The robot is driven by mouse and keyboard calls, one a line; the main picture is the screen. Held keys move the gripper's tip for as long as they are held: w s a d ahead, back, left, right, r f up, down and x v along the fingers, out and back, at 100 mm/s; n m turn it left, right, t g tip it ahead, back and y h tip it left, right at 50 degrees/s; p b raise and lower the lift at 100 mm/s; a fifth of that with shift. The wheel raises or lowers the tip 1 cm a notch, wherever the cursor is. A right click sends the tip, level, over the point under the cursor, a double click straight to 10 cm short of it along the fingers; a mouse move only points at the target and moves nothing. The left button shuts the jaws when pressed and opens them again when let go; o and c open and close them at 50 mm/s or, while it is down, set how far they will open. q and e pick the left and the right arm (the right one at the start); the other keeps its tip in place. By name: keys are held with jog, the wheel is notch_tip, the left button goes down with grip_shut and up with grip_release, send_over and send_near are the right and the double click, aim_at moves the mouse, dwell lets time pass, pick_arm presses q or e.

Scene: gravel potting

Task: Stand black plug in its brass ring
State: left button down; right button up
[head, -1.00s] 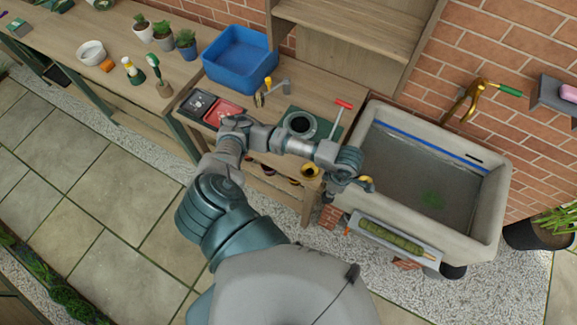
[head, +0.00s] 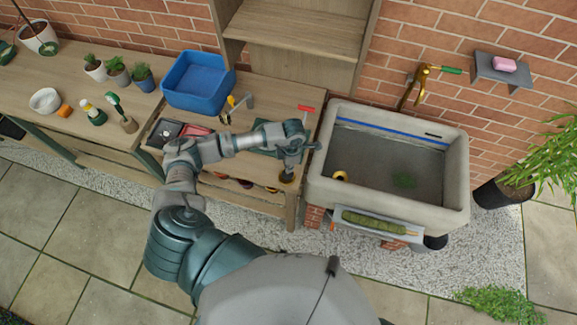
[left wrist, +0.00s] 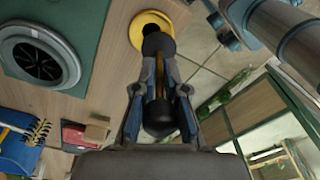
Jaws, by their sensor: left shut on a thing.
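My left gripper (head: 291,157) is over the front right corner of the potting bench, beside the sink. In the left wrist view, its fingers (left wrist: 160,92) are shut on the black plug (left wrist: 159,118), which has black ends and a brass stem between them. The brass ring (left wrist: 140,27) lies at the bench's front edge; in the head view it shows below the gripper (head: 287,177). The plug's far end overlaps the ring's near side in the wrist view. I cannot tell whether they touch. My right gripper is not in view.
The stone sink (head: 448,190) stands just right of the gripper, with a brass drain (head: 340,176) inside. A red-handled tool (head: 306,108) and blue tub (head: 197,85) are behind my arm.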

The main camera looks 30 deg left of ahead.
pick_arm(q)
jog(key=f, duration=0.1)
jog(key=w+a+f+p, duration=0.1)
jog(key=shift+a+f, duration=0.15)
jog(key=shift+f, duration=0.2)
jog(key=shift+d+f, duration=0.2)
jog(key=shift+f, duration=0.25)
jog(key=shift+d, duration=0.2)
jog(key=c, duration=1.2)
grip_release()
jog(key=shift+s, duration=0.1)
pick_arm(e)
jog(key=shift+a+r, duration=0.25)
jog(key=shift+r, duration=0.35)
pick_arm(q)
jog(key=shift+a, duration=0.2)
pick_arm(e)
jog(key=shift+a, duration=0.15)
